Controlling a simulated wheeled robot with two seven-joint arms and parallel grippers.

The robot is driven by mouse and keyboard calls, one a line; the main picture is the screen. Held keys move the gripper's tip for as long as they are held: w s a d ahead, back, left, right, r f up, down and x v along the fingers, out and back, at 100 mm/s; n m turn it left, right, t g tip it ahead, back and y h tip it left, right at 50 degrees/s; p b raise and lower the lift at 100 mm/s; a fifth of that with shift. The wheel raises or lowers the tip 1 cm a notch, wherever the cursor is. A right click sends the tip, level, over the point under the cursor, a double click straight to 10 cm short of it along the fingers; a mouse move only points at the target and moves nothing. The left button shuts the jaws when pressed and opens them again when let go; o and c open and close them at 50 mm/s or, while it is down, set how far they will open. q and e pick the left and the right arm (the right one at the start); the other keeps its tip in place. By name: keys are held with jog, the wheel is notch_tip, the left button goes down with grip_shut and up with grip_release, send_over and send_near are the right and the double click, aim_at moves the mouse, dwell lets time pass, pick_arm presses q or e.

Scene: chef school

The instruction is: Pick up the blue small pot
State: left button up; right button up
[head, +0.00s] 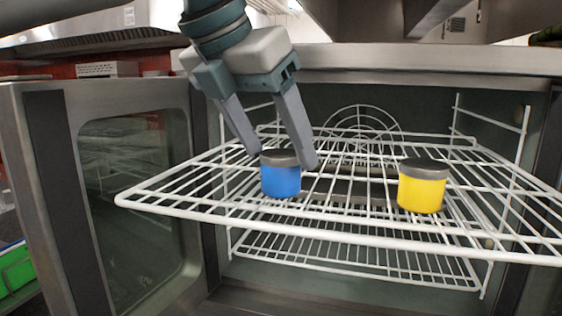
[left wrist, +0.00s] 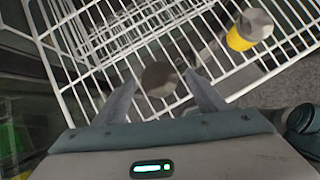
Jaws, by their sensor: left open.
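The blue small pot (head: 281,178) stands upright on the white wire rack (head: 190,211), with a grey lid on top. In the left wrist view only its round grey lid (left wrist: 160,78) shows clearly, just beyond and between the fingertips. My left gripper (head: 284,160) is open, pointing down, with one finger on each side of the pot's lid in the head view. It also shows in the left wrist view (left wrist: 163,92). Whether either finger touches the pot, I cannot tell. My right gripper is not in view.
A yellow pot (head: 422,190) with a grey lid stands to the right on the same rack. The rack sticks out of an open oven; its glass door (head: 134,210) stands open at left. A lower rack (head: 350,266) lies beneath. A green crate (head: 14,270) is at far left.

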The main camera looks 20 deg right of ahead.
pick_arm(q)
jog(key=shift+p+x, duration=0.5)
jog(key=shift+x, duration=0.9)
jog(key=shift+a, duration=0.1)
jog(key=c, duration=1.2)
